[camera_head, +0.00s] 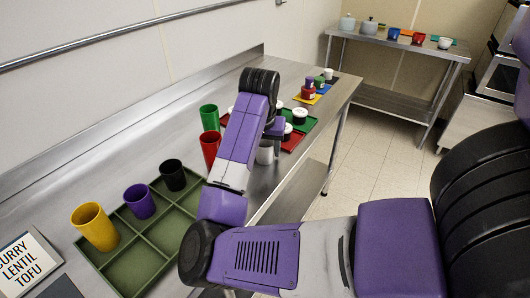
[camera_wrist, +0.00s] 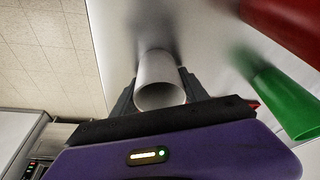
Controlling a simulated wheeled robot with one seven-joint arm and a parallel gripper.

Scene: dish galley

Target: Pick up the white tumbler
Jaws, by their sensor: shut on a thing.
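The white tumbler (camera_wrist: 157,75) is between the two fingers of my gripper (camera_wrist: 158,88) in the wrist view. The fingers close on its sides, one on each side, and its open rim faces the camera. In the head view the white tumbler (camera_head: 265,153) shows partly behind my arm, by the front edge of the steel counter. My gripper (camera_head: 268,138) is mostly hidden there by my own wrist. I cannot tell whether the tumbler touches the counter.
A red tumbler (camera_head: 210,146) and a green tumbler (camera_head: 209,118) stand close to my wrist. A green divided tray (camera_head: 150,258) holds yellow, purple and black tumblers. Red and green trays with lidded cups lie farther along the counter. A second steel table (camera_head: 400,45) stands at the back.

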